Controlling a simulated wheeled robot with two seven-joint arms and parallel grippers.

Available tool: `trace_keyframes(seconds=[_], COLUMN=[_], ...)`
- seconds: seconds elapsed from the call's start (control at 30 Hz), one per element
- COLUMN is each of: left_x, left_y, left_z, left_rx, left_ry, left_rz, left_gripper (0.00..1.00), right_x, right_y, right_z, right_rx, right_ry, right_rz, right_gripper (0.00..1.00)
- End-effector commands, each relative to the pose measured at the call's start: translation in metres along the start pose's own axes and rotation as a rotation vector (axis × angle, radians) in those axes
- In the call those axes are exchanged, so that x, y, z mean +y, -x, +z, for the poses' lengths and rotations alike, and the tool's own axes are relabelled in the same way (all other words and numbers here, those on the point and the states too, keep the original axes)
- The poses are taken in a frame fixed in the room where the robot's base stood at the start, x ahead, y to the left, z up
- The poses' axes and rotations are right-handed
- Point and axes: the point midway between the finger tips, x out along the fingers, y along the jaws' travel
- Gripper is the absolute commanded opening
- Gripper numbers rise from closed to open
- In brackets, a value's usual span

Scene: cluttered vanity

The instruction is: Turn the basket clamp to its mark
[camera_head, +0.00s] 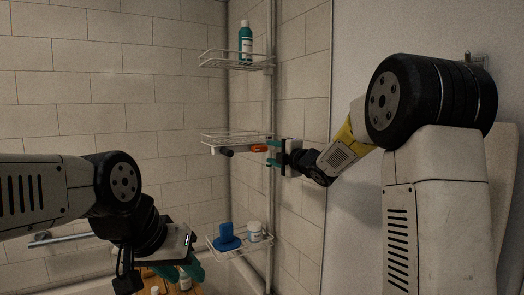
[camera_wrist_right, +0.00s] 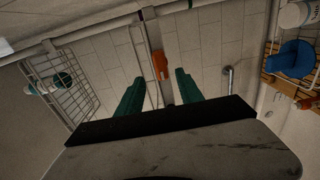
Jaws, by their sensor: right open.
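A small orange piece (camera_head: 259,148), which looks like the basket clamp's lever, sits under the middle wire basket (camera_head: 235,135) near the vertical pole (camera_head: 270,100). In the right wrist view the orange piece (camera_wrist_right: 160,66) shows just past and between the fingertips. My right gripper (camera_head: 271,152) is open, its teal fingers pointing left at the orange piece. It also shows in the wrist view (camera_wrist_right: 160,84), with nothing held. I cannot make out the mark. My left gripper (camera_head: 182,273) hangs low at the left, pointing down; its finger gap is unclear.
The upper basket (camera_head: 225,62) holds a teal bottle (camera_head: 246,42). The lower basket (camera_head: 238,250) holds a blue item (camera_head: 226,238) and a white jar (camera_head: 254,231). A dark cylinder (camera_head: 226,151) lies beside the orange piece. A grab rail (camera_head: 62,238) is on the left wall.

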Motion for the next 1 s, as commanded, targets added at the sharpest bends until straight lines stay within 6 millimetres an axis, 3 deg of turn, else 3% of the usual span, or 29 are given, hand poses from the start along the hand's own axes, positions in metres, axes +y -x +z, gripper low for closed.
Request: trace_keyframes(seconds=[0.43, 0.83, 0.87, 1.0], left_x=[0.0, 0.0, 0.0, 0.0], left_y=[0.0, 0.0, 0.0, 0.0], left_z=[0.0, 0.0, 0.0, 0.0], left_rx=[0.0, 0.0, 0.0, 0.0], left_ry=[0.0, 0.0, 0.0, 0.0], left_rz=[0.0, 0.0, 0.0, 0.0], left_gripper=[0.36, 0.36, 0.36, 0.36], right_x=[0.0, 0.0, 0.0, 0.0], right_y=[-0.064, -0.074, -0.074, -0.074], right_z=[0.0, 0.0, 0.0, 0.0], right_rx=[-0.001, -0.002, -0.002, -0.002], right_ry=[0.0, -0.003, -0.003, -0.003], right_rz=[0.0, 0.0, 0.0, 0.0], right_gripper=[0.44, 0.44, 0.42, 0.14])
